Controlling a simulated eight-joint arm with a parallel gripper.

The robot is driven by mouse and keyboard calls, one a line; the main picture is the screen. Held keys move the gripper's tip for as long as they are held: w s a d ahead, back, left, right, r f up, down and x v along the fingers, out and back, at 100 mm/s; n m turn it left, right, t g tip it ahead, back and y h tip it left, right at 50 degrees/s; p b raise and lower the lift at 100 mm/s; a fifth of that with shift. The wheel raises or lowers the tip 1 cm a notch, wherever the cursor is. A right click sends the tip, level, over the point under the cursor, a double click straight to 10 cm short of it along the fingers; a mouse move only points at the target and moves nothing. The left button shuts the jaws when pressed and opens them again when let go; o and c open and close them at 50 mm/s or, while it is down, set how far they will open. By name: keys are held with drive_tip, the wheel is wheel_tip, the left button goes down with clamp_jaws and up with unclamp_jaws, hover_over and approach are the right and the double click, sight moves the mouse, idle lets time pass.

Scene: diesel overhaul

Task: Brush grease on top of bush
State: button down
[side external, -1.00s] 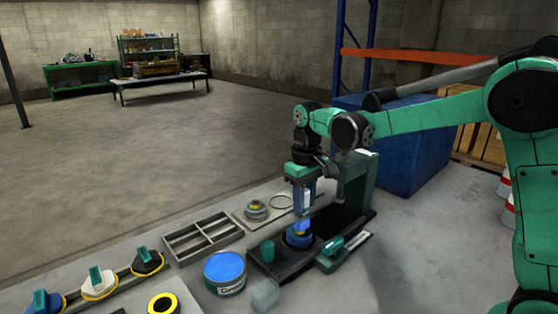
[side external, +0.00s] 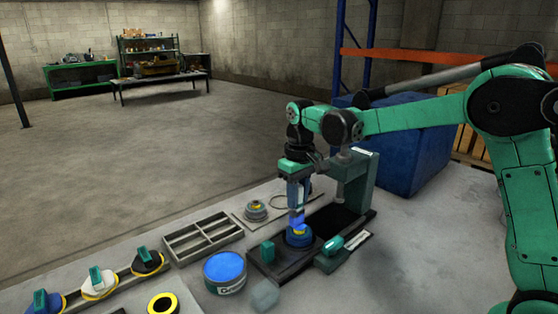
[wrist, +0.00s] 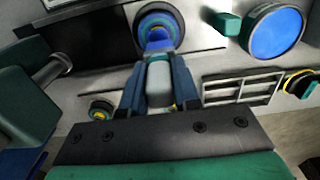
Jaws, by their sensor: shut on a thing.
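My gripper (side external: 298,185) points down and is shut on a brush, with fingers on both sides of its grey handle (wrist: 158,82) in the wrist view. The brush's blue end (side external: 297,218) is over the round bush (side external: 299,239) on the dark press base. In the wrist view the blue brush end (wrist: 158,40) overlaps the near part of the bush (wrist: 160,15), which shows blue and greenish rings. I cannot tell whether the bristles touch its top. The blue-topped grease tub (side external: 225,271) stands left of the base; it also shows in the wrist view (wrist: 276,33).
The green press column (side external: 358,182) stands close to the right of my gripper. A grey divided tray (side external: 202,237) and a plate with a ringed part (side external: 256,210) lie to the left. A green block (side external: 267,252) stands on the base's near left side.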

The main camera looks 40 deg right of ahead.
drive_tip(key=shift+s, duration=0.15)
drive_tip(key=shift+s, duration=0.3)
drive_tip(key=shift+r, duration=3)
